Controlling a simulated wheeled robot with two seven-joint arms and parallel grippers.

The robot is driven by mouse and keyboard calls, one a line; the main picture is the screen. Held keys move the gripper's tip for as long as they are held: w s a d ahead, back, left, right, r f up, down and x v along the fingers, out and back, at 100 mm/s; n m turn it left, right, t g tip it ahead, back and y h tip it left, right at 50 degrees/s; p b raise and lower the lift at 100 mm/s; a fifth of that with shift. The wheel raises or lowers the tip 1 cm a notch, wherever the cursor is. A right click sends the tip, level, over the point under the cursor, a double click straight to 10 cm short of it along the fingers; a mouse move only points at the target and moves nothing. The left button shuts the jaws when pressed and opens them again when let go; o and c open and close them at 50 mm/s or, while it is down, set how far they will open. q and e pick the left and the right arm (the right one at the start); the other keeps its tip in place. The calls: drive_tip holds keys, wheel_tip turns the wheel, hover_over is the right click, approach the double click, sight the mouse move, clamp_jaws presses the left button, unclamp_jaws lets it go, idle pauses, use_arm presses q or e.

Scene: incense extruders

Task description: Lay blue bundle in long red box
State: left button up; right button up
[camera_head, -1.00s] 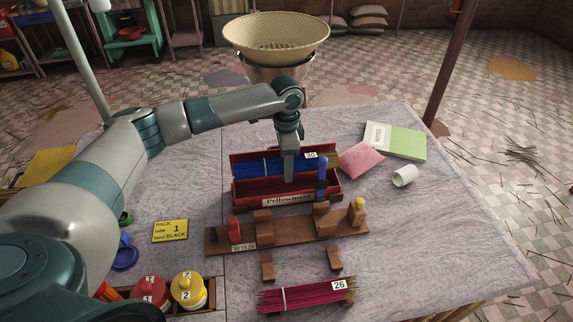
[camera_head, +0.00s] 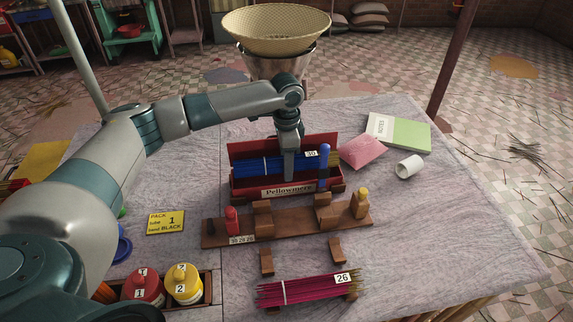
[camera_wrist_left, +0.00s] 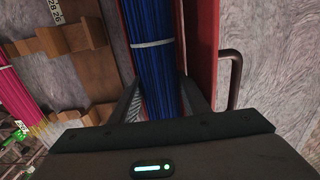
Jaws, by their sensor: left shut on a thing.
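The blue bundle (camera_head: 250,167) of sticks lies lengthwise in the long red box (camera_head: 237,150), with a white band and a tag marked 30 at its right end. My left gripper (camera_head: 289,178) reaches down into the box from above, shut on the bundle near its middle. In the left wrist view the bundle (camera_wrist_left: 157,75) runs between the two fingers, inside the red walls of the box (camera_wrist_left: 205,60). The box's front carries a label reading Pellowmere. The bundle's underside is hidden. My right gripper is not in view.
A wooden rack (camera_head: 285,229) with a red and a yellow peg stands before the box. A magenta bundle (camera_head: 310,289) tagged 26 lies on stands in front. A pink packet (camera_head: 363,151), white cup (camera_head: 409,166) and green notebook (camera_head: 399,133) lie right.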

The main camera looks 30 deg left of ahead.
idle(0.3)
use_arm(q)
drive_tip(key=o, duration=0.9)
drive_tip(key=shift+o, duration=0.2)
drive_tip(key=shift+r, duration=0.1)
drive_tip(key=shift+w+r+p, duration=0.1)
drive_tip(key=shift+r+p, duration=0.55)
drive_tip(key=shift+p, duration=0.15)
wheel_tip(320, 180, up, 6)
drive_tip(key=p, duration=0.7)
drive_tip(key=shift+r, duration=0.25)
drive_tip(key=shift+s+d+f, duration=0.1)
drive_tip(key=shift+s, duration=0.15)
